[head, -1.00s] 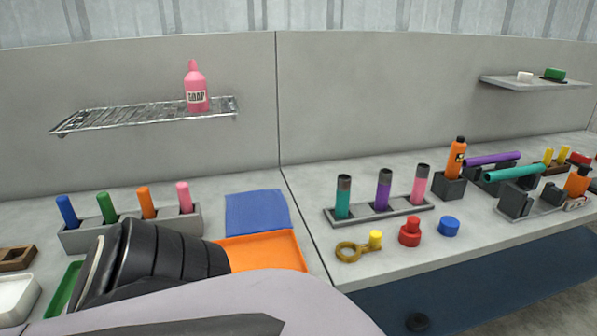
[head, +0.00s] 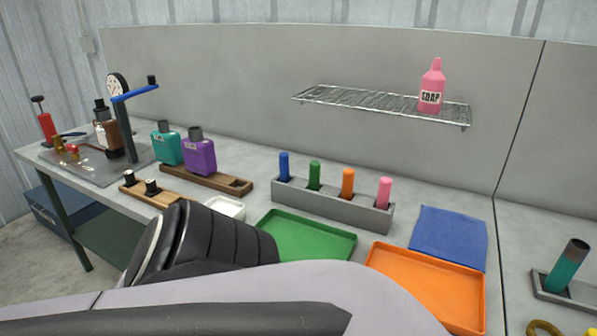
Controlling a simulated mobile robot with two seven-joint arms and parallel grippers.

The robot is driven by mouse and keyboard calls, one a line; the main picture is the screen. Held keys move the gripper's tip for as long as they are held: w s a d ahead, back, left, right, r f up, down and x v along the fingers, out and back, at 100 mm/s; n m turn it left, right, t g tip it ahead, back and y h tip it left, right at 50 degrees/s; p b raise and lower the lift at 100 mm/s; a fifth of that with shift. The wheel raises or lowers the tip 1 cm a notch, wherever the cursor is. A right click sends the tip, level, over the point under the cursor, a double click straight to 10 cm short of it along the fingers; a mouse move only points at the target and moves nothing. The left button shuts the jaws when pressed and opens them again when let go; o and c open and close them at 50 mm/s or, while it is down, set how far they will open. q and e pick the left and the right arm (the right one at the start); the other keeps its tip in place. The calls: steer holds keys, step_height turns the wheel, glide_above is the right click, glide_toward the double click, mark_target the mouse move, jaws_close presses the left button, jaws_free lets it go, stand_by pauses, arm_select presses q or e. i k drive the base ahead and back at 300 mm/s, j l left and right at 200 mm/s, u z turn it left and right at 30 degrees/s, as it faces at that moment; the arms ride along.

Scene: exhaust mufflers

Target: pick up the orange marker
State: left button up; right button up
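The orange marker (head: 347,183) stands upright in a grey holder (head: 330,207) on the table, in the middle of the head view. A green marker (head: 314,175) and a blue marker (head: 284,166) stand to its left in the same holder. A pink marker (head: 384,192) stands to its right. One of my arms crosses the bottom of the view, with its black jointed part in front of the green tray. No gripper fingertips show, and nothing touches the orange marker.
A green tray (head: 312,236) and an orange tray (head: 440,290) lie in front of the holder. A blue cloth (head: 448,236) lies to the right. A wire shelf (head: 360,102) with a pink soap bottle (head: 432,88) hangs above. Teal (head: 166,146) and purple (head: 198,155) bottles stand left.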

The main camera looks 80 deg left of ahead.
mark_target(348, 174)
steer(key=u, duration=1.3)
